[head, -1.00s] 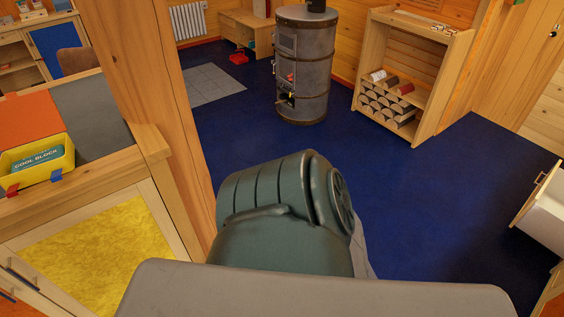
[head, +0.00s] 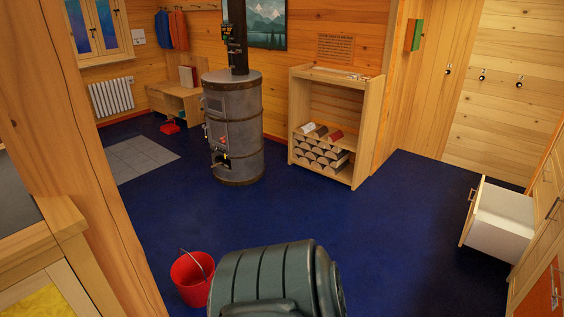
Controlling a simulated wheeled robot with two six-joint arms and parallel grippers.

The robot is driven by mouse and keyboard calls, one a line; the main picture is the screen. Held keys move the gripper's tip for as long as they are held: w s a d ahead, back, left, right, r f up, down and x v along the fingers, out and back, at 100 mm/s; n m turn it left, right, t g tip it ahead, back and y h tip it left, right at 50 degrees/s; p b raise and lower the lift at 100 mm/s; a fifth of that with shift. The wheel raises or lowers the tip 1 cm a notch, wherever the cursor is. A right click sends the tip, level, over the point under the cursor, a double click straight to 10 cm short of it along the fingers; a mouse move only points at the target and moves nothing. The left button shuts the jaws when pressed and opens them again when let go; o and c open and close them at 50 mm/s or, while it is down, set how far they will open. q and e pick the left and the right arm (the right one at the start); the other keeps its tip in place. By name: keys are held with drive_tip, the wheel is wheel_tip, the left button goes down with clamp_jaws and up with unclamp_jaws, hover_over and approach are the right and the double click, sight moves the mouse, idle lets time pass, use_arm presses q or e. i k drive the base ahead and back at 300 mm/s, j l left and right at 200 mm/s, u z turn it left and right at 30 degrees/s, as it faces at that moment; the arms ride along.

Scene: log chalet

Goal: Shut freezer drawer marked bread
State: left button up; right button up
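A pulled-out drawer (head: 503,218) with white sides and a wooden front with a bar handle juts from a wooden cabinet (head: 543,222) at the right edge of the head view. It stands open over the blue floor, its front facing left. No marking can be read on it, so I cannot tell whether it is the one marked bread. Neither of my grippers is in view.
A red bucket (head: 192,277) stands on the blue floor (head: 385,235) at lower left. A wood stove (head: 234,130) and a firewood shelf (head: 330,130) stand at the back. A wooden post (head: 70,130) is close on the left. The floor before the drawer is clear.

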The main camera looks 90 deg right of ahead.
sight(499, 224)
drive_tip(key=z, duration=0.45)
drive_tip(key=l+z, duration=0.1)
drive_tip(key=z, duration=0.75)
drive_tip(key=l+z, duration=0.1)
drive_tip(key=z, duration=0.8)
drive_tip(key=i+l+z, duration=0.2)
drive_tip(key=z, duration=0.2)
drive_tip(key=i+l+z, duration=0.15)
drive_tip(key=z, duration=0.3)
drive_tip(key=i+z, duration=0.55)
drive_tip(key=z, duration=0.25)
drive_tip(key=i+z, duration=0.2)
drive_tip(key=z, duration=0.25)
